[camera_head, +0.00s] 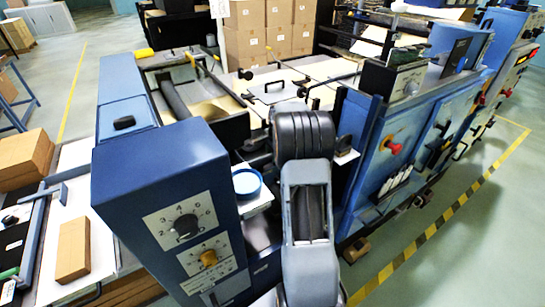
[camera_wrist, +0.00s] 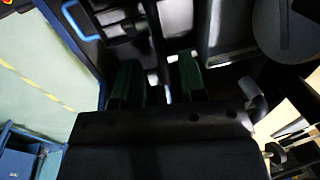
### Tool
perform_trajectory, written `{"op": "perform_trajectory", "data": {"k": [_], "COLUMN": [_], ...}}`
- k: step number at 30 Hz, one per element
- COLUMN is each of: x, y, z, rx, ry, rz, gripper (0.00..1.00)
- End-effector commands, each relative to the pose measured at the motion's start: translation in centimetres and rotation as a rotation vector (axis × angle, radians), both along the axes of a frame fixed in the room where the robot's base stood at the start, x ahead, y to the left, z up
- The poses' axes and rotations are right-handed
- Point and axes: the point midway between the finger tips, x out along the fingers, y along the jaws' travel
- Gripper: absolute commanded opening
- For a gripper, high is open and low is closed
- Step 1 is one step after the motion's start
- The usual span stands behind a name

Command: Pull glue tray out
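I cannot pick out the glue tray for certain in either view. In the wrist view, a light-blue U-shaped handle (camera_wrist: 79,20) sits on a dark part at the upper left; I cannot tell whether it belongs to the tray. My gripper (camera_wrist: 158,78) shows two dark green fingers, apart, with nothing clearly held between them. The fingers point into a dark, shadowed part of the machine, to the right of and below the handle in the picture. In the head view, my arm reaches into the machine and hides my gripper.
A blue control box (camera_head: 175,190) with dials stands left of my arm. A round blue container (camera_head: 246,182) sits beside it. Blue machine panels (camera_head: 400,135) stand close on the right. Brown cartons (camera_head: 262,35) are stacked behind. Open floor lies beyond the yellow-black line (camera_head: 425,240).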

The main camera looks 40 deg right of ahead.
Motion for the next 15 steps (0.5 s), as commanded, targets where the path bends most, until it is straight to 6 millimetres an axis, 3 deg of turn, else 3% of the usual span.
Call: {"op": "perform_trajectory", "data": {"k": [6,15], "x": [0.4,0.5], "y": [0.1,0.1], "z": [-1.8,-2.3], "rx": [0.001,-0.001], "ry": [0.001,0.0], "rz": [0.002,0.003], "gripper": [0.38,0.38]}}
